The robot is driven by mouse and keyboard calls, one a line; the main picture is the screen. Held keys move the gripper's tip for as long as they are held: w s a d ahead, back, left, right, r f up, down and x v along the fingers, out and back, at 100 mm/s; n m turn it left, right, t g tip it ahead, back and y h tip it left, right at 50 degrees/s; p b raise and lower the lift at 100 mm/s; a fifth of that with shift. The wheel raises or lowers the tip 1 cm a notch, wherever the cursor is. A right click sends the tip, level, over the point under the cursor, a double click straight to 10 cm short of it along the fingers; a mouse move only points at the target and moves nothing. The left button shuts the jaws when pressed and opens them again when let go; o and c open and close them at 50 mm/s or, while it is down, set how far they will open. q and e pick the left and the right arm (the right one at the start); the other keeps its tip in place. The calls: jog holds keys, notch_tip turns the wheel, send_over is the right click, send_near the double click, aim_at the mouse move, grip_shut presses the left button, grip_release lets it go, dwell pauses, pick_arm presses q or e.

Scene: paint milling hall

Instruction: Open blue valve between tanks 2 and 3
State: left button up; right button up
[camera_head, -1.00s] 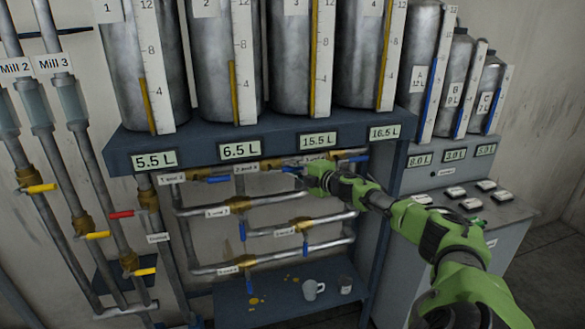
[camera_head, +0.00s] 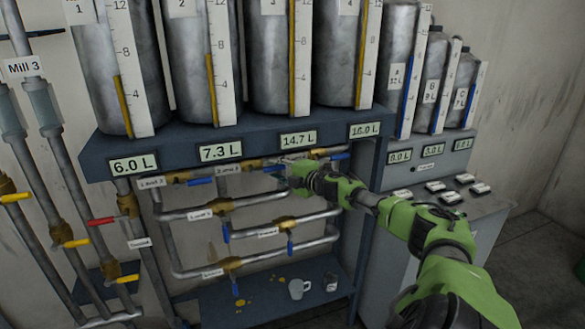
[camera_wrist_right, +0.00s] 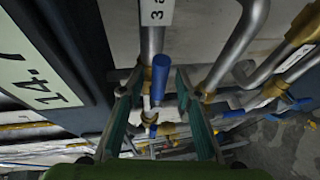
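The blue valve handle (camera_head: 273,168) sits on the upper pipe, right of the "2 and 3" label (camera_head: 228,168), and appears in line with the pipe. My right gripper (camera_head: 291,172) is at the handle's right end, partly covering that area. In the right wrist view, the blue handle (camera_wrist_right: 160,75) stands between the two spread fingers (camera_wrist_right: 158,112), with visible gaps on both sides. Tank 2 (camera_head: 205,75) reads 7.3 L and tank 3 (camera_head: 281,65) reads 14.7 L. My left gripper is out of view.
Other blue handles are close by: right of "1 and 2" (camera_head: 200,181) and right of "3 and 4" (camera_head: 340,156). Lower pipes (camera_head: 265,228) run beneath. The tank shelf (camera_head: 100,160) overhangs the valves. A mug (camera_head: 297,289) stands on the low shelf.

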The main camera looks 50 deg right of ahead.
jog(key=shift+v, duration=2.45)
send_near(276, 169)
jog(key=shift+s+a+r, duration=0.1)
jog(key=shift+s+r, duration=0.05)
jog(key=shift+s, duration=0.25)
